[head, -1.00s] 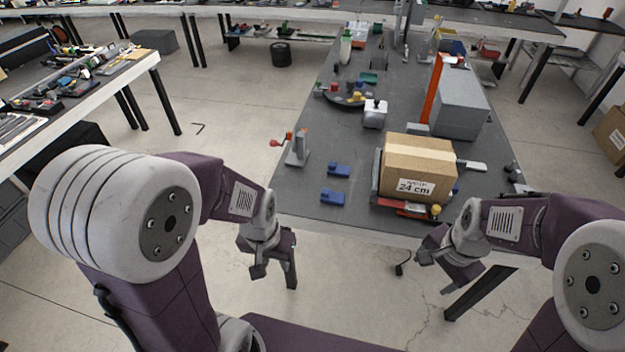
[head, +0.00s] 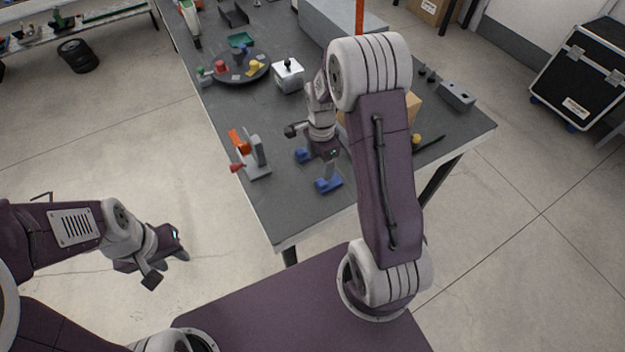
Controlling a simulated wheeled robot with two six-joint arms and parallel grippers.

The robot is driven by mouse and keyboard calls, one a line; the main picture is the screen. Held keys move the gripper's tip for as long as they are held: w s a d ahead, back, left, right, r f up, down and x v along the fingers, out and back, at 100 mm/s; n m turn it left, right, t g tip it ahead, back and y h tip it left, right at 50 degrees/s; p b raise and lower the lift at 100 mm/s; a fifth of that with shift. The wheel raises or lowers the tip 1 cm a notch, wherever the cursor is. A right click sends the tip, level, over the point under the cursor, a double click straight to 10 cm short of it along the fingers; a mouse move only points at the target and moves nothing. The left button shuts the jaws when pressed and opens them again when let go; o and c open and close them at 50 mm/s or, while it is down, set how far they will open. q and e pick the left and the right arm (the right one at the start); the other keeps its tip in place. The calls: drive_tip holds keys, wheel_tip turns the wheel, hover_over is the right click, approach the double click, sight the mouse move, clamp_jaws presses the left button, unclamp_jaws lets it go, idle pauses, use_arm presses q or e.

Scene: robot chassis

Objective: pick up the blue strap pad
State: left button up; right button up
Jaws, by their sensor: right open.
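Two small blue strap pads lie on the grey tabletop near its front end in the head view: a nearer one (head: 327,185) and a farther one (head: 303,155). My right gripper (head: 328,171) points down over the nearer pad, close above it or around its top. It is open; contact with the pad cannot be made out.
An orange and grey clamp (head: 257,158) stands left of the pads. A white-topped block (head: 288,76) and a dark round tray (head: 241,70) stand behind. The cardboard box (head: 409,108) is mostly hidden by my right arm.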

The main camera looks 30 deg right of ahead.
sight(322, 179)
drive_tip(key=shift+s+d+f, duration=0.5)
drive_tip(key=shift+d, duration=0.15)
drive_tip(key=shift+w+a+f, duration=0.1)
drive_tip(key=shift+a+f, duration=0.05)
drive_tip(key=shift+f, duration=0.45)
drive_tip(key=shift+a+f, duration=0.1)
drive_tip(key=shift+f, duration=0.5)
drive_tip(key=shift+w+a+f, duration=0.1)
drive_tip(key=shift+w+f, duration=0.05)
drive_tip(key=shift+f, duration=0.2)
drive_tip(key=f, duration=0.2)
drive_tip(key=s+f, duration=0.1)
drive_tip(key=f, duration=0.1)
drive_tip(key=shift+d, duration=0.35)
drive_tip(key=shift+w+f, duration=0.2)
drive_tip(key=shift+f, duration=0.3)
drive_tip(key=shift+r, duration=0.1)
drive_tip(key=c, duration=1.4)
drive_tip(key=shift+r, duration=0.45)
wheel_tip(322, 179, up, 3)
drive_tip(key=shift+f, duration=0.1)
drive_tip(key=d+r, duration=0.2)
drive_tip(key=d, duration=0.1)
drive_tip(key=s+d+r, duration=0.1)
drive_tip(key=d+r, duration=0.2)
drive_tip(key=d, duration=0.1)
drive_tip(key=d+r, duration=0.2)
drive_tip(key=d, duration=0.2)
drive_tip(key=shift+s+d+r, duration=0.15)
drive_tip(key=shift+s+d, duration=0.1)
